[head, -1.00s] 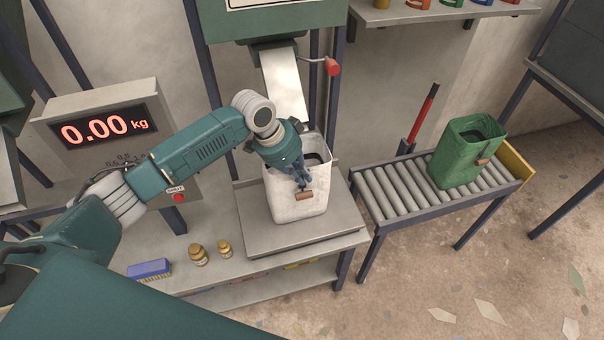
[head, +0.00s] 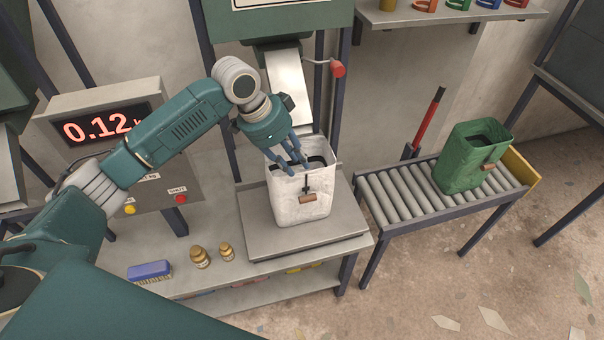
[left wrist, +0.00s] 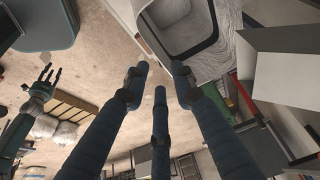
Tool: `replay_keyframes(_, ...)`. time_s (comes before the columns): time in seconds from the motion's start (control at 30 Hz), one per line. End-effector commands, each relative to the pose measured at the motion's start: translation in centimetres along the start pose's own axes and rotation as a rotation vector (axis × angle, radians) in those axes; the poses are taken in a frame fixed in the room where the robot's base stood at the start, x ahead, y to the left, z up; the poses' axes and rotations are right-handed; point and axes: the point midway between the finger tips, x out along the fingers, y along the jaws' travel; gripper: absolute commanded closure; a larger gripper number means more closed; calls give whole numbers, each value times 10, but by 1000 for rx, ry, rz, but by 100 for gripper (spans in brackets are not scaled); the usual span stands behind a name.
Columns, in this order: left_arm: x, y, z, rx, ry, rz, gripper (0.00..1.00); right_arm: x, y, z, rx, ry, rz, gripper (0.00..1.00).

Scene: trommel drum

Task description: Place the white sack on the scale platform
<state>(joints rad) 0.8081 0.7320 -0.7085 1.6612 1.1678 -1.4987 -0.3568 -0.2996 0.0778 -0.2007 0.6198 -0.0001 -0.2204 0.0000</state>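The white sack (head: 301,200) stands upright on the scale platform (head: 258,236), its top open and a brown tag on its front. In the left wrist view the sack's rim (left wrist: 180,52) shows at the top. My left gripper (head: 292,169) is above the sack's front rim, its blue fingers spread and holding nothing; in the left wrist view its fingers (left wrist: 160,85) are apart and empty. The scale display (head: 105,126) reads 0.12, its unit partly hidden by my left arm. My right gripper (left wrist: 42,84) shows small in the left wrist view, fingers spread and empty.
A metal chute (head: 288,88) with a red-knobbed lever (head: 337,69) hangs behind the sack. A green sack (head: 470,157) stands on the roller conveyor (head: 400,200) at right.

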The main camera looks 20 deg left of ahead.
Motion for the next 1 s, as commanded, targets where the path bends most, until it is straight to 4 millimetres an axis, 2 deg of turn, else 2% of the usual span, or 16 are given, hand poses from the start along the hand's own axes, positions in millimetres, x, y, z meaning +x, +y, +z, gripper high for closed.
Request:
replay_keyframes(0.1,-20,-1,0,1,1,-3,74,5,0,1,0,0,0,60)
replay_keyframes(0.3,-38,0,0,0,0,0,74,7,0,1,0,0,0,60)
replay_keyframes(0.67,-38,2,0,0,-1,2,74,7,1,1,0,0,1,60)
replay_keyframes(0.77,-26,12,2,3,-5,8,74,7,2,1,0,0,2,60)
replay_keyframes(0.83,-10,24,5,4,-7,11,74,7,3,1,-1,0,3,60)
replay_keyframes(1.0,34,66,14,-12,-2,10,74,7,3,2,0,-1,3,60)
